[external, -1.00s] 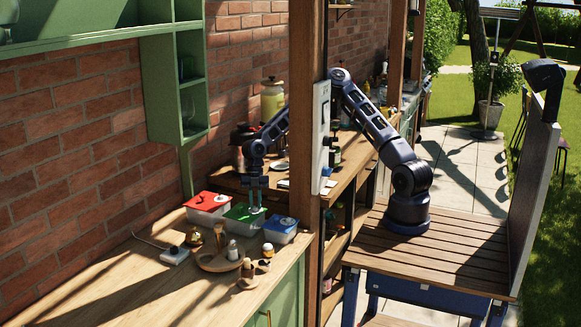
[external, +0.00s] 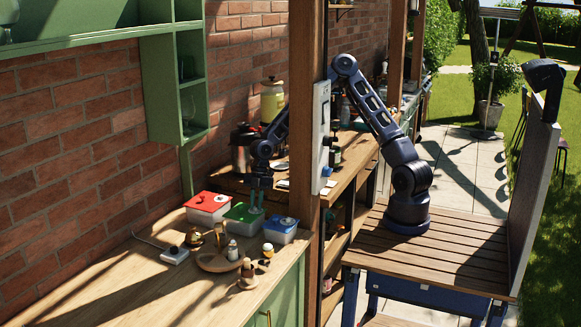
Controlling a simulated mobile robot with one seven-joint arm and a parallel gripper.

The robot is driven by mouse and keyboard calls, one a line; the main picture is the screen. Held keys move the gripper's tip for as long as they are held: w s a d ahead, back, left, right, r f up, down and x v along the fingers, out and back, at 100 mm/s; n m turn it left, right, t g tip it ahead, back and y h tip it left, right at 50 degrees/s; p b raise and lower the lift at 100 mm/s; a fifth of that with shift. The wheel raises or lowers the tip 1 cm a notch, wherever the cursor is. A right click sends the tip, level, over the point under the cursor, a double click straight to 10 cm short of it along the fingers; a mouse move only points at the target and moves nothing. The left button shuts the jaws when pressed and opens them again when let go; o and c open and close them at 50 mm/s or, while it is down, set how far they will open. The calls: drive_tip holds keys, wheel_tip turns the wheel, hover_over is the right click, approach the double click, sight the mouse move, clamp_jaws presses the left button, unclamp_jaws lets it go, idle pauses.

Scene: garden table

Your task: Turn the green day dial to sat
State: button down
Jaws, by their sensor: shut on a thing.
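A box with a green lid (external: 240,213) stands on the wooden counter, between a box with a red lid (external: 207,200) and a box with a blue lid (external: 281,226). My gripper (external: 256,209) points down at the right part of the green lid, with its fingertips at the lid's top. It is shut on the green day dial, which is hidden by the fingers. The dial's day marks are too small to read.
A round wooden tray (external: 212,263) with small bottles stands in front of the boxes. A brass item (external: 194,237) and a white socket block (external: 175,255) lie to its left. A wooden post (external: 305,130) rises close to the right. The counter's front left is clear.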

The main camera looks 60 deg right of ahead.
drive_tip(key=c, duration=1.3)
unclamp_jaws()
drive_tip(key=shift+r, duration=0.15)
drive_tip(key=v, duration=1)
drive_tip(key=shift+w+d+r, duration=0.1)
drive_tip(key=shift+d+r, duration=0.1)
